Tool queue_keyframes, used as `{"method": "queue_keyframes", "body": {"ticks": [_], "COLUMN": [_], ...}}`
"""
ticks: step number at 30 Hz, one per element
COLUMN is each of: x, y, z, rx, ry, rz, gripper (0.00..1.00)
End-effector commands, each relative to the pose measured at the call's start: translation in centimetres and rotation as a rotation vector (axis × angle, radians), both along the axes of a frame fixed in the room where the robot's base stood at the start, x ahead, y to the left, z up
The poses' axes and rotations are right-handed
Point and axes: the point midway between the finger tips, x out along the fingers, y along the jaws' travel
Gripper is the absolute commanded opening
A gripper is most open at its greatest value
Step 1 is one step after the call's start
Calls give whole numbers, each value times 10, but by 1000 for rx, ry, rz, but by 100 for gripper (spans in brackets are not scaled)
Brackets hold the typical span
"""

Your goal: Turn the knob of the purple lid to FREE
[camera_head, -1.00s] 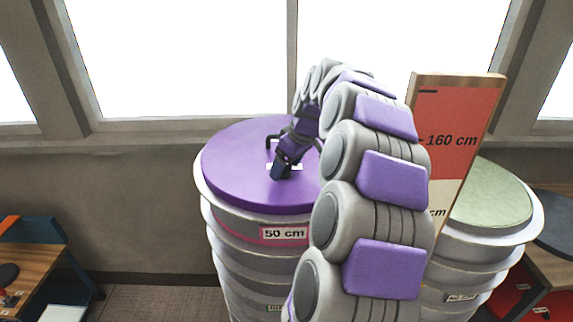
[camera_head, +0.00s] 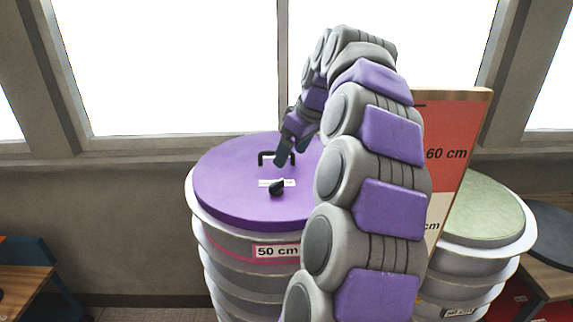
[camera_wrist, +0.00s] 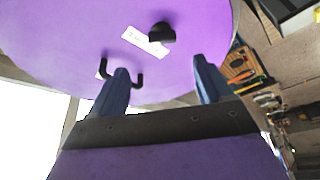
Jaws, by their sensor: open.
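The purple lid (camera_head: 232,190) lies on top of a stack of pale moulds with a "50 cm" label. Its black knob (camera_head: 277,188) stands beside a small white label; knob (camera_wrist: 161,33) and label (camera_wrist: 145,41) also show in the wrist view, the label's text too small to read. A black handle (camera_head: 264,158) stands on the lid behind the knob, partly hidden by my gripper. My gripper (camera_head: 281,162) is above the lid near the handle, apart from the knob. In the wrist view my gripper (camera_wrist: 160,75) has its two blue fingers wide apart with nothing held between them.
A board with "60 cm" (camera_head: 447,155) stands right of my arm. A second stack with a green lid (camera_head: 484,212) is behind it at the right. Windows and a wall (camera_head: 100,195) close off the back. Desks stand at both sides.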

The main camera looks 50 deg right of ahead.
Motion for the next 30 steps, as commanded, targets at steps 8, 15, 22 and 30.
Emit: {"method": "queue_keyframes", "body": {"ticks": [8, 15, 22, 30], "x": [-12, -21, -23, -22], "y": [-1, -2, -2, -1], "z": [31, 53, 58, 57], "rx": [0, 3, 2, 3], "ry": [0, 2, 1, 3], "rz": [0, -1, 0, 0], "gripper": [79, 79, 79, 79]}}
